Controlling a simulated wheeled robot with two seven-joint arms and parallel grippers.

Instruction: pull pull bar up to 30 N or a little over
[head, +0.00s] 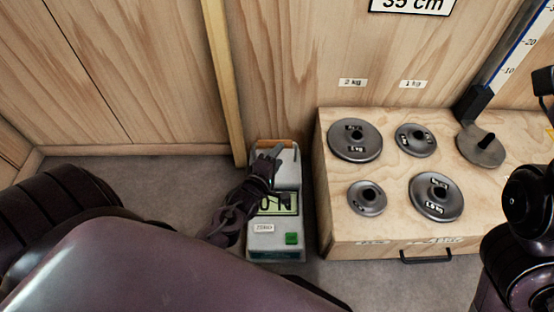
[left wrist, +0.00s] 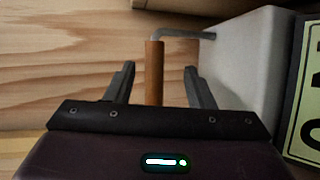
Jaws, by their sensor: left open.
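The pull bar (left wrist: 154,85) is a copper-brown upright rod on a bent grey metal arm in the left wrist view. In the head view its orange-brown top (head: 288,143) shows at the far end of a grey force gauge (head: 275,242). My left gripper (head: 272,156) is over the gauge. In the left wrist view its two fingers (left wrist: 160,72) are open, one on each side of the bar, with gaps showing.
A wooden box (head: 340,228) with several metal weight discs stands right of the gauge. A wooden post (head: 222,80) and plank walls stand behind. A black-based ruler (head: 518,55) is at upper right. My right arm shows at the right edge. Grey floor lies left of the gauge.

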